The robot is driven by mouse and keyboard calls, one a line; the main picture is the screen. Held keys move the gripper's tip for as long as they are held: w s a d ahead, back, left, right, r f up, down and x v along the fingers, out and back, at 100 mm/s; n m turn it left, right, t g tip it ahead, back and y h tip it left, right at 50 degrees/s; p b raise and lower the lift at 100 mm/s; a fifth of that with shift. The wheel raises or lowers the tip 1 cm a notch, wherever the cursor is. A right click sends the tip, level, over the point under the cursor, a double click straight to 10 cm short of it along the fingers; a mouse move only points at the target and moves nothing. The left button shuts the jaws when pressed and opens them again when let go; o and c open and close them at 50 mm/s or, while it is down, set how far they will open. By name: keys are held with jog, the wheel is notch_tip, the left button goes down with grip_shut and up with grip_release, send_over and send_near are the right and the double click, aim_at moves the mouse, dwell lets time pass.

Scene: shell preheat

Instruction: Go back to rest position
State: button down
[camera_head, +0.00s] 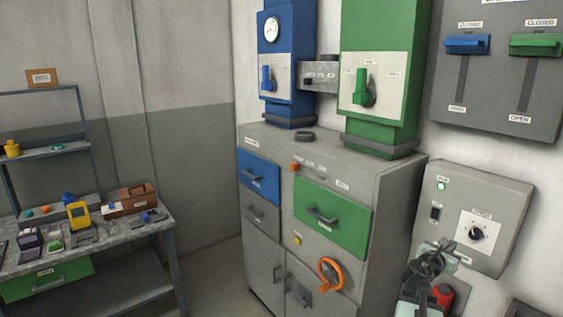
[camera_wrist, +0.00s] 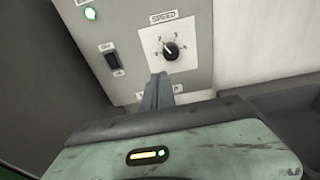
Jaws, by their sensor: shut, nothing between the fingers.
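My gripper (camera_head: 438,256) shows at the lower right of the head view, in front of the lower part of a grey speed control box (camera_head: 474,190). In the wrist view my gripper (camera_wrist: 160,78) is shut and empty. Its dark fingers point toward the white SPEED plate (camera_wrist: 183,62), just below the black knob (camera_wrist: 170,50). They look apart from the knob; whether they touch the box is unclear. The box also carries a lit green lamp (camera_wrist: 90,13) and a black rocker switch (camera_wrist: 112,61).
A grey cabinet (camera_head: 375,190) with blue and green drawers and an orange handwheel (camera_head: 331,273) stands left of my arm. A panel with blue and green levers (camera_head: 500,75) hangs above the box. A red object (camera_head: 443,296) is close beside my arm. A cluttered workbench (camera_head: 80,258) stands far left.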

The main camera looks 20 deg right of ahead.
jog(key=w+a+f+t+y, duration=0.2)
jog(key=w+a, duration=0.8)
jog(key=a, duration=0.4)
jog(key=w+a+f+t+y, duration=0.2)
jog(key=w+a+f+y, duration=0.1)
jog(key=w+a, duration=0.9)
jog(key=s+a+f+m+g+y, duration=0.15)
jog(key=a+f+m, duration=0.3)
jog(key=a, duration=0.55)
jog(key=s+a+f+m+g+y, duration=0.1)
jog(key=a+f+m+g+y, duration=0.3)
jog(key=a, duration=0.6)
jog(key=s+a+f+m+g+y, duration=0.2)
jog(key=s+a+f+m, duration=0.2)
jog(key=s+a+m, duration=0.2)
jog(key=s+a+f+m+g+y, duration=0.2)
jog(key=s+a+f+m+y, duration=0.1)
jog(key=s+a+m, duration=0.3)
jog(key=shift+a+f+m, duration=0.35)
jog(key=shift+a+m, duration=0.2)
jog(key=shift+a, duration=0.55)
